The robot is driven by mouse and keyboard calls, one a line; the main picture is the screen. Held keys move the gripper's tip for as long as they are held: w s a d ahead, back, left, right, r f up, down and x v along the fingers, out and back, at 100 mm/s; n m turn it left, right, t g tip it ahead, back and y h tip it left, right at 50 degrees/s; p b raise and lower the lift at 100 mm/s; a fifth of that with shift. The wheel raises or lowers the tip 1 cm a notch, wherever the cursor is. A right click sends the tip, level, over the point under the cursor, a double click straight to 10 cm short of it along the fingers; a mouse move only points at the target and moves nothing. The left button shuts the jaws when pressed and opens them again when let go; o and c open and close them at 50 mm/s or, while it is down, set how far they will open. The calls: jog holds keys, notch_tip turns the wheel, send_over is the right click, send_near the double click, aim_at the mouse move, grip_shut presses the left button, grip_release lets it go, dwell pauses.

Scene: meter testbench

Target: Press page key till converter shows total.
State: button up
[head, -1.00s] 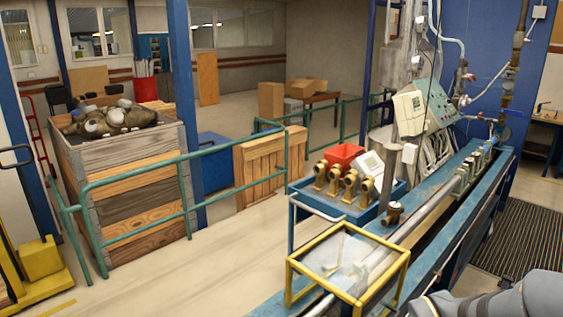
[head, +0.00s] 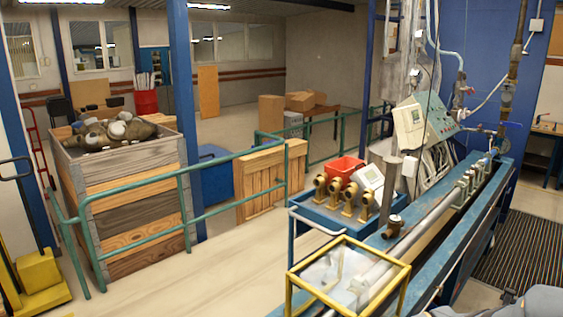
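A pale box with a small grey display (head: 408,126), which looks like the converter, is mounted beside the sloped green control panel at the right of the head view. Its keys and display text are too small to read. A second pale device with a display (head: 369,178) sits in the blue tray among brass meters, so I cannot tell for certain which is the converter. Grey parts of my arm show at the bottom right edge, well in front of both devices. My gripper's fingers are not visible.
The long blue test bench (head: 452,225) carries a pipe along its length. A yellow-framed clear box (head: 345,275) stands at its near end. The blue tray (head: 330,222) holds brass meters and a red bin (head: 346,168). Green railings (head: 150,175) cross the left; the floor between is clear.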

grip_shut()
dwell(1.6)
